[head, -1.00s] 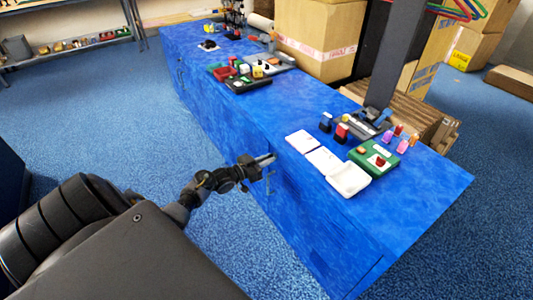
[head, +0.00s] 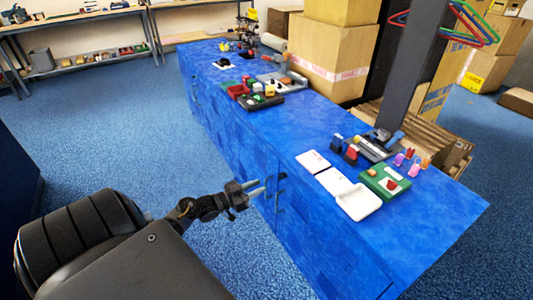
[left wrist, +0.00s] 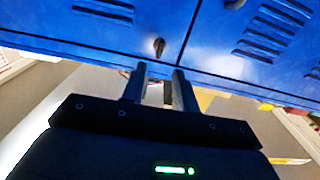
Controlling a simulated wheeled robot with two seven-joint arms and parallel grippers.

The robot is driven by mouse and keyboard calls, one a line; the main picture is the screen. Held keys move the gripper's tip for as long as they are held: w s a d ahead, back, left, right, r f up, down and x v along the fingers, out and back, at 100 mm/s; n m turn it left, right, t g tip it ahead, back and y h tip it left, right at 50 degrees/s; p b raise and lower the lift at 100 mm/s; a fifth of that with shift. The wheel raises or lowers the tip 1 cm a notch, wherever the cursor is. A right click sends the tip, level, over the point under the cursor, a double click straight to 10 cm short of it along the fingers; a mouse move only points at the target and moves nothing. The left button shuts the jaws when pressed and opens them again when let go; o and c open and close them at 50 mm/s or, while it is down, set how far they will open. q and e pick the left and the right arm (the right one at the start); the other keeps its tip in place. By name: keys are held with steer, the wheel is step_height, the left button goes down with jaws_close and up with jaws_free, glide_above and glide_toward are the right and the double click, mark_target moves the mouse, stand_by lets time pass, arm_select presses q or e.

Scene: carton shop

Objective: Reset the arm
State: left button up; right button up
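My left gripper (head: 256,187) is in front of the near side of the blue cabinet (head: 235,140), below its top edge. Its two fingers stand apart with nothing between them. In the left wrist view the left gripper (left wrist: 160,82) also shows open and empty, its fingers pointing at the blue cabinet doors (left wrist: 165,25) with a dark handle just beyond. I cannot tell whether the fingertips touch the cabinet. My right gripper is in neither view.
White trays (head: 340,185), a green box (head: 385,182) and small coloured parts are on the cabinet top. Cartons (head: 335,60) and a dark grey post (head: 410,65) stand behind. Blue floor to the left is clear, and a shelf (head: 85,60) stands far left.

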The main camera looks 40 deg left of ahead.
arm_select(q)
steer(key=shift+v, duration=0.8)
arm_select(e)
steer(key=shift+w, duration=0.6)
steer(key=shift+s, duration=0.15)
